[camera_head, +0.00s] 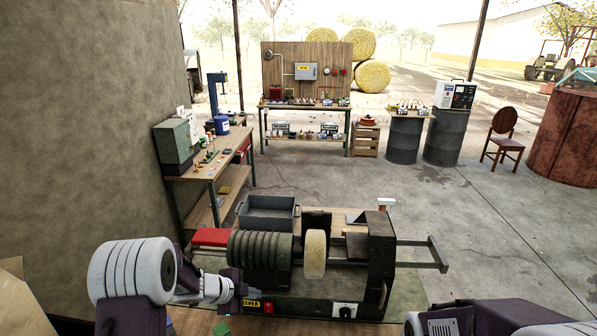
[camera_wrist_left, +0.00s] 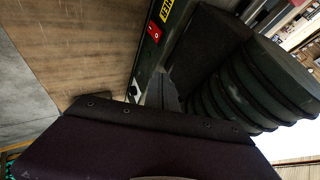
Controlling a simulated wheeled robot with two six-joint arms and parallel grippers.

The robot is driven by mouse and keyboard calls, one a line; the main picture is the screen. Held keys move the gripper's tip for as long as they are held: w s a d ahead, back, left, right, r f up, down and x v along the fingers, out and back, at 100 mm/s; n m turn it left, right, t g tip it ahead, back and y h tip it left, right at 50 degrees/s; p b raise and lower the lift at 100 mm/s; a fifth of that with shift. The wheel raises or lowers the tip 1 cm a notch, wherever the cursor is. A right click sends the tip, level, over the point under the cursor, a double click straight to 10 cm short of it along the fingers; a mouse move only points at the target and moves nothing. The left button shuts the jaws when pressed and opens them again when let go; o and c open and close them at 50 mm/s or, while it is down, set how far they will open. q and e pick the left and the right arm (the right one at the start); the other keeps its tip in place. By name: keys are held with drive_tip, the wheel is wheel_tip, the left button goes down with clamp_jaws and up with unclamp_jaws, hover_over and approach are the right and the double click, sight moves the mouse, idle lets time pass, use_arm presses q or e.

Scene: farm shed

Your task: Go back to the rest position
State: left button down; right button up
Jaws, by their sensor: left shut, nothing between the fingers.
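My left arm comes in from the left in the head view. Its gripper (camera_head: 236,297) is at the front left of a bench machine (camera_head: 300,306), close to the machine's yellow label. The gripper is shut and empty. In the left wrist view, the dark gripper body (camera_wrist_left: 150,140) fills the bottom, and the fingertips are hard to make out. The machine's red switch (camera_wrist_left: 151,31) and ribbed black drum (camera_wrist_left: 250,85) are close to it. My right arm shows at the bottom right of the head view, but its gripper is not visible.
The machine has a pale wheel (camera_head: 315,254) and a bar (camera_head: 437,254) sticking out right. A grey metal tray (camera_head: 268,214) stands behind it. A side workbench (camera_head: 205,170) is along the left wall. Open concrete floor (camera_head: 450,205) lies beyond, to the right.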

use_arm(q)
drive_tip(key=s+a+f+n+g+y+b, duration=0.1)
drive_tip(key=s+f+n+b, duration=0.3)
drive_tip(key=s+n, duration=0.5)
drive_tip(key=s+f+n+g+y+b, duration=0.4)
drive_tip(key=s+n, duration=0.5)
drive_tip(key=s, duration=0.6)
drive_tip(key=shift+s+a+f, duration=0.2)
drive_tip(key=shift+a+f, duration=0.05)
drive_tip(key=shift+a, duration=0.1)
use_arm(e)
wheel_tip(320, 180, down, 11)
drive_tip(key=shift+d+f, duration=0.15)
drive_tip(key=shift+f, duration=0.05)
use_arm(q)
drive_tip(key=shift+a, duration=0.1)
